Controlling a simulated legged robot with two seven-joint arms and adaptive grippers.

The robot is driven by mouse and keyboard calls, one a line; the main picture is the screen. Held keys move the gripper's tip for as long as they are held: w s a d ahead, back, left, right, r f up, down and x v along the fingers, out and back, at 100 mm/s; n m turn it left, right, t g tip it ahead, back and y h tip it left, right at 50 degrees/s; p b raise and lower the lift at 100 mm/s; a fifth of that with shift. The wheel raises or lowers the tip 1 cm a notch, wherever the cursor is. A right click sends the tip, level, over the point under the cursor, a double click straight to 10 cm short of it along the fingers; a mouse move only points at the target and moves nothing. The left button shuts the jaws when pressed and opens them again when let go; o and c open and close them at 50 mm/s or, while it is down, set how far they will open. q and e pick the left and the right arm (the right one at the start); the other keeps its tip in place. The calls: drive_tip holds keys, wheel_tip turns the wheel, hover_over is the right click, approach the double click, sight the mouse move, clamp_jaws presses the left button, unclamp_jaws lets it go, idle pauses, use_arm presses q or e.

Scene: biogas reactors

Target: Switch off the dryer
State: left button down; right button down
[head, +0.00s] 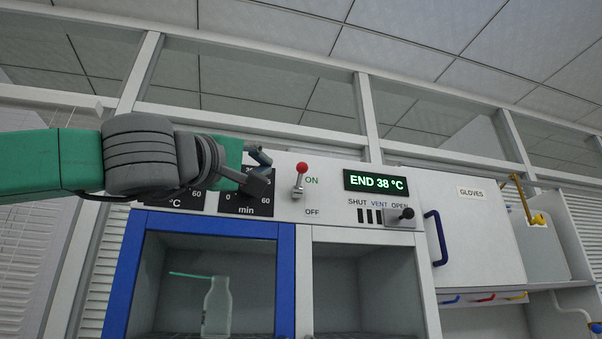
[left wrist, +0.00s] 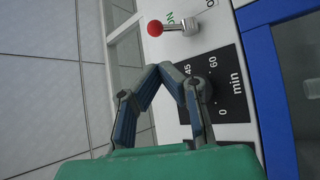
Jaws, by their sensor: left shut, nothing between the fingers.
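The dryer's front panel (head: 330,190) carries a toggle switch with a red ball tip (head: 301,169). Its lever stands up beside the green ON mark, with OFF printed below. The switch also shows in the left wrist view (left wrist: 156,28). A lit display (head: 376,183) reads END 38 °C. My left gripper (head: 262,170) is shut and empty, just left of the switch and in front of the minutes dial (head: 246,204), partly hiding it. In the left wrist view its fingertips (left wrist: 178,78) are apart from the red tip. My right gripper is not in view.
A black-knobbed vent lever (head: 406,213) sits by OPEN, right of the switch. Below is a blue-framed door (head: 286,280) with a bottle (head: 217,308) behind it. A GLOVES cabinet (head: 470,230) with a blue handle (head: 435,238) and a yellow valve (head: 538,219) are further right.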

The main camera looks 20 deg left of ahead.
sight(300, 179)
use_arm(q)
drive_tip(key=p+x, duration=0.3)
drive_tip(key=x, duration=0.6)
drive_tip(key=shift+w+r, duration=0.2)
drive_tip(key=shift+r, duration=0.05)
drive_tip(key=shift+w+a+f, duration=0.1)
drive_tip(key=shift+w+a, duration=0.15)
drive_tip(key=shift+w, duration=0.05)
drive_tip(key=shift+s+a, duration=0.1)
